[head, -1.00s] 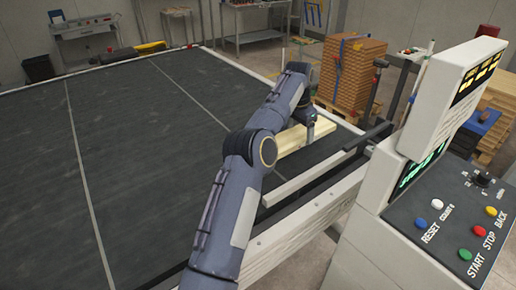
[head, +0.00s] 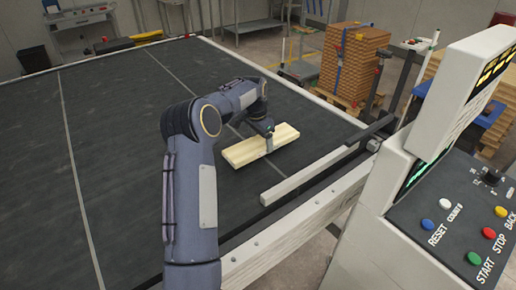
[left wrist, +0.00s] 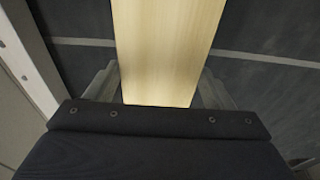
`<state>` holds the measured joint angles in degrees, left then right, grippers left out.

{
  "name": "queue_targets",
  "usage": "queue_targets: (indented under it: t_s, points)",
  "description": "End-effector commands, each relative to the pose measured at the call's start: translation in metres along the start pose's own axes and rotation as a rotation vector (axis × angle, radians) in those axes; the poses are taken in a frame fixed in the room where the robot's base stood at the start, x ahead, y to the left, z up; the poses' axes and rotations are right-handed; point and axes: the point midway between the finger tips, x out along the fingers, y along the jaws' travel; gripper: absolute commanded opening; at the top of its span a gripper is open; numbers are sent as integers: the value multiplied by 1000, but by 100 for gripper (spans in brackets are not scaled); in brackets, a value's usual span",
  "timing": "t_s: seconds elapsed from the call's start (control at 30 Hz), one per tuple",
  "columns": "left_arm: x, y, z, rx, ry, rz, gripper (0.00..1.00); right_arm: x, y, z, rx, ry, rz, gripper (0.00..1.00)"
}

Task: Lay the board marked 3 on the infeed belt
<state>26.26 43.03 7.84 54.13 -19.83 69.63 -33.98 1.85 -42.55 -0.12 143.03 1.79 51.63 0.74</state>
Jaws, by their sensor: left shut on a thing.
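A pale wooden board (head: 243,152) is at the belt in the head view, level or nearly so. My left gripper (head: 268,146) is shut across it near its right part. In the left wrist view the board (left wrist: 165,50) runs up between the two fingers. No number shows on the board. The dark infeed belt (head: 120,180) lies beneath; I cannot tell whether the board touches it. My right gripper is out of view.
A pale guide bar (head: 310,175) runs along the belt's right side. A control panel (head: 460,215) with coloured buttons stands at the right. A stack of boards (head: 352,62) stands behind. The belt's left and middle are clear.

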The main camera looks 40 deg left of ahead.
Motion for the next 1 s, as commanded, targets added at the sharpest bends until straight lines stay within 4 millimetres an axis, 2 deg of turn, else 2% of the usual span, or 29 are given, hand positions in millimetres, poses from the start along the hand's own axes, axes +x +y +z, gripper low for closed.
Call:
queue_targets:
  t_s: [0.17,0.3,0.4,0.77,0.8,0.93,1.0]
  points:
    - [11,-6,12,-1,-2,1,47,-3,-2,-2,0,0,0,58]
    - [32,-5,14,1,0,2,47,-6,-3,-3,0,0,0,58]
    - [40,-5,15,1,1,1,47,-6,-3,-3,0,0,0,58]
    - [45,-5,15,1,2,0,47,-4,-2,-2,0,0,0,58]
    - [45,-5,16,1,1,0,79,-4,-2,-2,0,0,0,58]
    - [44,-5,16,1,1,0,96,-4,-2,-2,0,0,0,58]
    - [44,-5,16,1,1,0,98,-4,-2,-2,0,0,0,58]
